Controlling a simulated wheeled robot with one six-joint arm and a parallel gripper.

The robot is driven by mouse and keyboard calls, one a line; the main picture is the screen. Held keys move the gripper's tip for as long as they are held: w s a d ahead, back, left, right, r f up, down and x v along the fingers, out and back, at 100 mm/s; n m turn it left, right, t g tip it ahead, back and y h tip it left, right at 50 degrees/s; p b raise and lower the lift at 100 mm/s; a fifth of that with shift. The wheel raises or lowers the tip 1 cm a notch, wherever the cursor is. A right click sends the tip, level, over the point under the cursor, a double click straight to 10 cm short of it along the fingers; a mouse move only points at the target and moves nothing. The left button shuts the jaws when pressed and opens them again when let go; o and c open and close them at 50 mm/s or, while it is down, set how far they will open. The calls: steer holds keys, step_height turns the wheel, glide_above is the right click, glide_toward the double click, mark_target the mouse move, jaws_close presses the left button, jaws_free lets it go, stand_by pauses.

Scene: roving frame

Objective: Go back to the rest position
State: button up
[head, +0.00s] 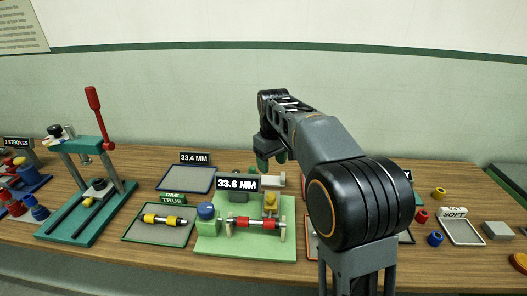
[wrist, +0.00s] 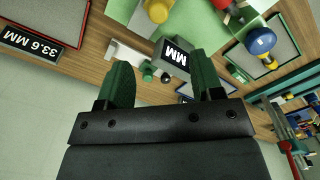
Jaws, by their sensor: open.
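My gripper (head: 268,160) hangs at the end of my arm, over the back of the wooden bench, behind the light green fixture (head: 225,247). In the wrist view its two green fingers (wrist: 160,78) stand apart with nothing held between them. A sign ending in "MM" (wrist: 176,55) and a small dark green knob (wrist: 148,72) show in the gap between the fingers, beyond them. In the head view the fingertips are partly hidden by my arm and the nearby parts.
A teal press (head: 90,205) with a raised red lever (head: 93,105) stands left. Right are a "SOFT" tray (head: 462,238) and loose rings.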

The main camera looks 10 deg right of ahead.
steer(key=s+f+m+t, duration=0.2)
steer(key=s+f, duration=0.1)
steer(key=s, duration=0.7)
steer(key=s+d+f+m+t, duration=0.1)
steer(key=s+f+m+t, duration=0.1)
steer(key=s, duration=0.9)
steer(key=shift+f+m, duration=0.7)
steer(key=shift+f, duration=0.1)
